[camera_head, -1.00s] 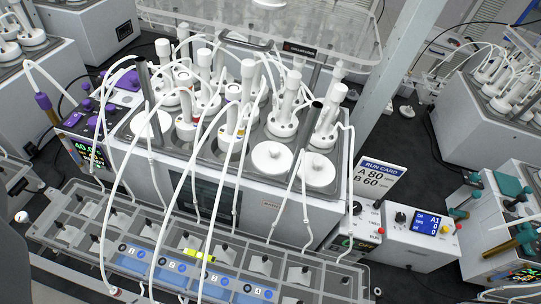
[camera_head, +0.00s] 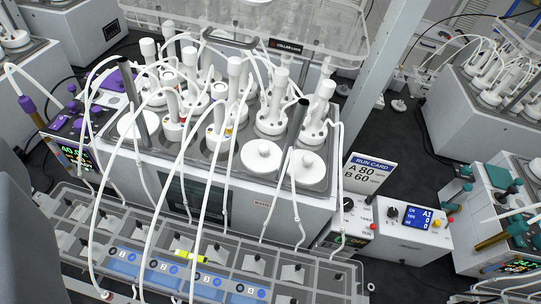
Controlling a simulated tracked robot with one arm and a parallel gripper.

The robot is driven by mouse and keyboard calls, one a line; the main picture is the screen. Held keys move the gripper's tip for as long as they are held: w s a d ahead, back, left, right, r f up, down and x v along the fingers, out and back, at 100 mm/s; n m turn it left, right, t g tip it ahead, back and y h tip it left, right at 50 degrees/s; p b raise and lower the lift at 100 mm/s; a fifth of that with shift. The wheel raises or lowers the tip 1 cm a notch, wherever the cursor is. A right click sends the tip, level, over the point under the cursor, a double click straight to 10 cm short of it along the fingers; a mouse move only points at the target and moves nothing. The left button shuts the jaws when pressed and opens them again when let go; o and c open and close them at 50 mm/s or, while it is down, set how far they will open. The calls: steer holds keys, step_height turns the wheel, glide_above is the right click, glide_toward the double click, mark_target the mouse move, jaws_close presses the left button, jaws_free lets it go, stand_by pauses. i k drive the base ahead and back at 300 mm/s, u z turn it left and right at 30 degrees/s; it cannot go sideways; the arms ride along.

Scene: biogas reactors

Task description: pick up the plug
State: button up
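I cannot tell for sure which thing is the plug. A small white round piece with a raised middle (camera_head: 398,105) lies on the dark floor behind the grey post, and it may be the plug. No gripper fingertips show. A large dark grey shape fills the lower left edge, and I cannot tell whether it is part of me.
A clear compartment tray (camera_head: 325,278) with numbered blue labels runs along the front, with a yellow piece (camera_head: 190,257) on it. White tubes arch over it. White reactor bottles (camera_head: 272,110) crowd the bath. A run card (camera_head: 370,170) and control boxes (camera_head: 405,240) stand at right.

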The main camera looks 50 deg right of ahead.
mark_target(259, 157)
steer(key=z, duration=1.95)
steer(key=k, duration=1.6)
steer(key=u, duration=1.35)
steer(key=i, duration=1.65)
steer(key=z, duration=0.05)
